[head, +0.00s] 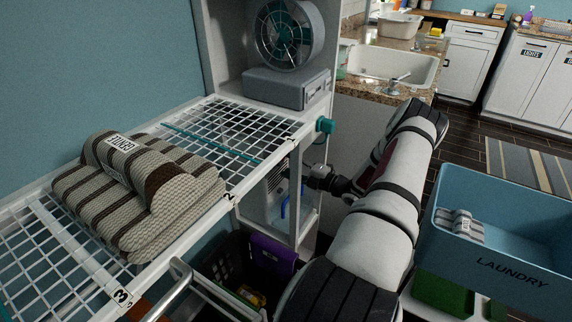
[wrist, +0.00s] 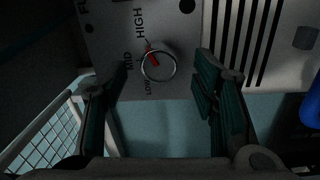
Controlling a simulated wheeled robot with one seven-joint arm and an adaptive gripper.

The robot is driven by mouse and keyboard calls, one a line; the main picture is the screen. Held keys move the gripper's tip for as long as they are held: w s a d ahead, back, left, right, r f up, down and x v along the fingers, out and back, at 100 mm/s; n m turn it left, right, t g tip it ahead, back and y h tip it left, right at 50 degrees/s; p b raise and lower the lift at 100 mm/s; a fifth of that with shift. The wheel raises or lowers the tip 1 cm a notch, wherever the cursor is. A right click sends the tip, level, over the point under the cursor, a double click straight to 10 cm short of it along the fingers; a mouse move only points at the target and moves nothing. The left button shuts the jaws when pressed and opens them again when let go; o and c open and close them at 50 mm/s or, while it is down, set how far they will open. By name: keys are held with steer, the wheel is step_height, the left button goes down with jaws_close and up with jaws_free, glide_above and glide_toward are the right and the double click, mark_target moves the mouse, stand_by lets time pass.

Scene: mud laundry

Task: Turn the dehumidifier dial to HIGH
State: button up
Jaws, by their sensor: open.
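The dehumidifier's grey control panel (wrist: 105,30) fills the upper wrist view, with the words HIGH, MID and LOW running up around a round dial (wrist: 158,66). The dial's red mark points to the upper left, roughly between MID and HIGH. My gripper (wrist: 150,80) is open, with one dark green finger at each side of the dial in the picture; I cannot tell whether either touches it. In the head view, my arm reaches under the wire shelf to the pale dehumidifier (head: 277,205). The dial and fingertips are hidden there.
The wire shelf (head: 205,150) with a folded striped towel (head: 135,195) is above and left of my gripper. A fan (head: 285,35) stands on a grey box behind. A purple cloth (head: 270,260) hangs on a dark basket below. A blue laundry bin (head: 505,220) is right of my arm.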

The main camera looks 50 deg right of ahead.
steer(key=s, duration=0.9)
steer(key=shift+s+d+f, duration=0.2)
steer(key=shift+s+d, duration=0.05)
steer(key=shift+s, duration=0.15)
steer(key=shift+s, duration=0.1)
